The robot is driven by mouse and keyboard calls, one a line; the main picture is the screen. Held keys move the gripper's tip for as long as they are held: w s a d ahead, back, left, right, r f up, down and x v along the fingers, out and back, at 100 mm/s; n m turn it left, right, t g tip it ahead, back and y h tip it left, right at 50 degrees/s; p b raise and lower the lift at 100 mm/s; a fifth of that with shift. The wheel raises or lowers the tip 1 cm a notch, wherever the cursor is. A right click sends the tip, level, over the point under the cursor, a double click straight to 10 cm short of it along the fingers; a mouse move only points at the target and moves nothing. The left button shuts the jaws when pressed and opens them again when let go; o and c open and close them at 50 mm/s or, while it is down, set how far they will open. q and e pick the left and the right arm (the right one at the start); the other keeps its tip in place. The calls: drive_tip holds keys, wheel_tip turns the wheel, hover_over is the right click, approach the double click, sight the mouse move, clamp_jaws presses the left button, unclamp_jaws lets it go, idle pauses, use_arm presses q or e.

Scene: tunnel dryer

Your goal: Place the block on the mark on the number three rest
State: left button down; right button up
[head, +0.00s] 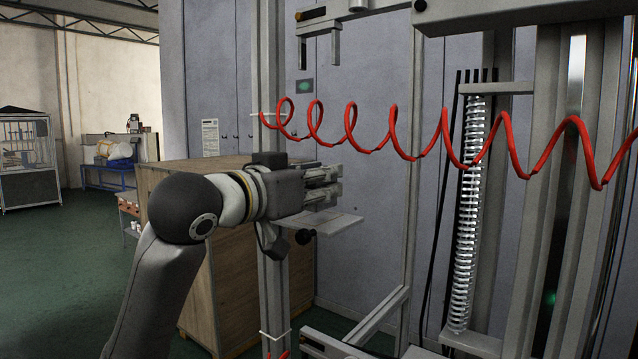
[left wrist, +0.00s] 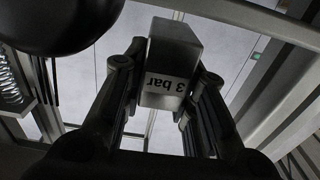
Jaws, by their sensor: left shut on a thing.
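My left gripper (head: 322,184) reaches in from the left and is level in front of the grey cabinets. It is shut on a grey block (left wrist: 172,58). In the left wrist view the block sits between the two dark fingers, with "3 bar" printed upside down on its near face. In the head view I cannot tell the block from the grey fingers. A thin pale plate (head: 338,222), with a small dark spot, is just below the gripper. I see no number on it and cannot tell whether it is the number three rest. My right gripper is not in view.
A red coiled hose (head: 432,143) hangs across the space right of the gripper. A grey post (head: 270,80) stands behind my wrist. A wooden crate (head: 232,290) is behind my arm, and a metal frame (head: 365,325) crosses the lower right.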

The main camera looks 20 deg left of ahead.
use_arm(q)
drive_tip(key=shift+a+f, duration=0.1)
drive_tip(key=shift+f, duration=0.5)
drive_tip(key=shift+f, duration=0.1)
drive_tip(key=c, duration=1.3)
unclamp_jaws()
drive_tip(key=shift+f, duration=0.1)
drive_tip(key=shift+o, duration=0.7)
drive_tip(key=shift+s, duration=0.1)
